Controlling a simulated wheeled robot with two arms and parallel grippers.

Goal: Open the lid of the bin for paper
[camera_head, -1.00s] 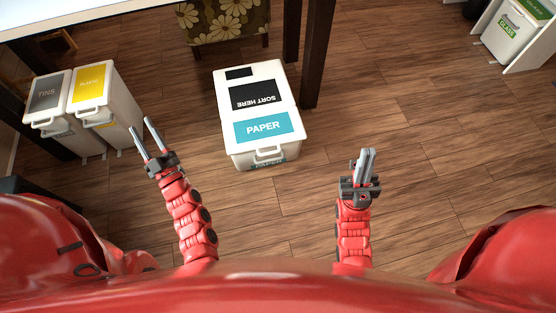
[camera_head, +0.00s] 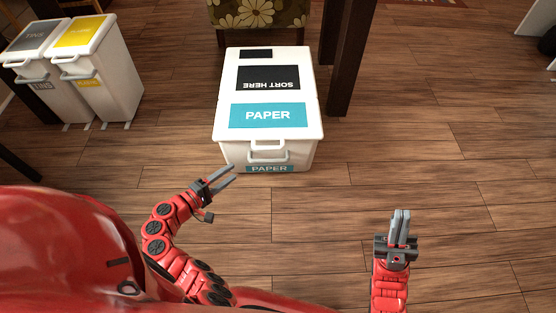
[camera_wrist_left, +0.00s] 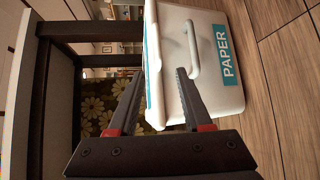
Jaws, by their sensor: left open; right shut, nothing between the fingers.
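The white paper bin (camera_head: 226,86) stands on the floor in the middle of the head view. Its lid looks shut and carries a teal PAPER label and a black SORT HERE label. A white handle (camera_head: 268,156) is on its front. My left gripper (camera_head: 230,178) is open and empty, in front of the bin's lower left corner and apart from the handle. In the left wrist view the bin (camera_wrist_left: 172,28) appears turned sideways beyond the open fingers (camera_wrist_left: 155,85), with the handle (camera_wrist_left: 193,50) to their upper right. My right gripper (camera_head: 400,220) is shut and empty, right of the bin.
The tins bin (camera_head: 50,70) and a yellow-labelled bin (camera_head: 110,75) stand at the left. A dark table leg (camera_head: 345,65) is close to the bin's right side. A flowered chair (camera_head: 258,14) is behind it. The floor (camera_head: 450,160) at the right is clear.

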